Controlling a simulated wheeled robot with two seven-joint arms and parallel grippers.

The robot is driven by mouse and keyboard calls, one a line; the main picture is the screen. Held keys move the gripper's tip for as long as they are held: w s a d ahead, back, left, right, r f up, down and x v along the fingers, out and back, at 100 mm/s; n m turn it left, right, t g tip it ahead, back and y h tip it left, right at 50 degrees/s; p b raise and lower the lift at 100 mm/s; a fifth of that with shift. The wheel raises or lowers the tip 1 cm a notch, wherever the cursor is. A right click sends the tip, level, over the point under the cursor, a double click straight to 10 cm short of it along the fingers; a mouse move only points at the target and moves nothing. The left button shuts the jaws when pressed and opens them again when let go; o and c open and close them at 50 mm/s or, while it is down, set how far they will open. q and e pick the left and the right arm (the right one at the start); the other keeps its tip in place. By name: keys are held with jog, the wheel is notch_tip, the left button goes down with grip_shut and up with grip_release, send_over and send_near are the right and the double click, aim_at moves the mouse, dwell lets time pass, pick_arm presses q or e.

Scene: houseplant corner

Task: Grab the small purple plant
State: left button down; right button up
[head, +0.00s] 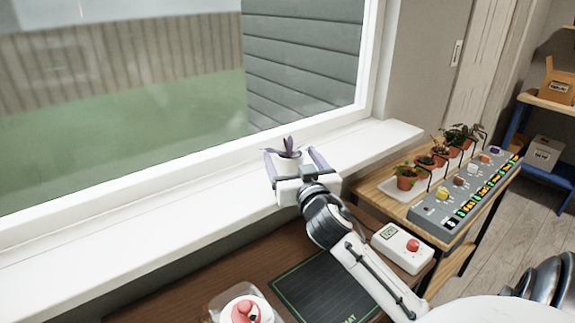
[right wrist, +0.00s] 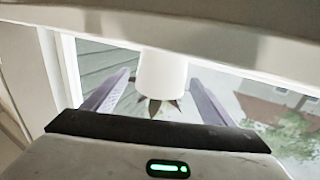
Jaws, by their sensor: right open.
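The small purple plant (head: 288,147) stands in a white pot (head: 288,163) on the white window sill (head: 130,240). My right gripper (head: 290,158) is open, with one finger on each side of the pot. In the right wrist view the white pot (right wrist: 162,72) appears upside down between the two purple-grey fingers, with the dark leaves (right wrist: 155,104) below it. A gap shows between the pot and each finger, so they look apart. The base of the pot is partly hidden by the gripper in the head view. My left gripper is not in view.
Window glass stands close behind the plant. Below the sill is a brown table with a dark mat (head: 325,288), a white box with a red button (head: 402,247) and a pink object (head: 245,310). At right, several potted seedlings (head: 405,177) stand behind a grey control panel (head: 468,195).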

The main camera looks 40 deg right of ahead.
aim_at(287, 149)
jog(key=shift+b+x, duration=0.45)
jog(key=shift+x, duration=2.3)
jog(key=c, duration=1.3)
